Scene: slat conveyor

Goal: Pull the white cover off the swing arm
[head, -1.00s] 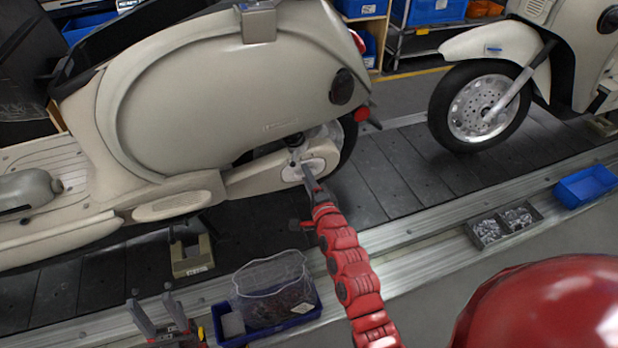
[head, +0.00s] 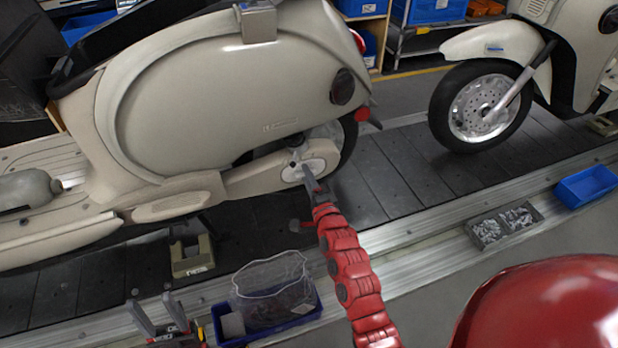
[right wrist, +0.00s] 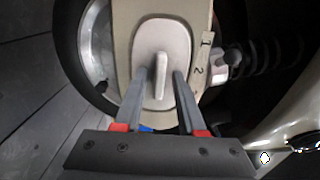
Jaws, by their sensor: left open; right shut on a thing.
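The white cover (head: 319,166) is a rounded pale plate on the rear end of the scooter's swing arm (head: 258,177). In the right wrist view the cover (right wrist: 161,30) faces me, with an upright tab in its middle. My right gripper (head: 306,171) is at the cover, its fingers on either side of the tab in the right wrist view (right wrist: 161,76), and it is shut on the cover. The fingers hide part of the cover. My left gripper (head: 151,299) is open and empty at the bottom left, well away from the cover.
A blue tray (head: 314,313) with a clear bag (head: 272,283) stands on the near rail below the scooter. A grey parts bin (head: 487,232) and an empty blue bin (head: 586,185) sit further right. A second scooter's front wheel (head: 487,107) stands behind. The slats between are clear.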

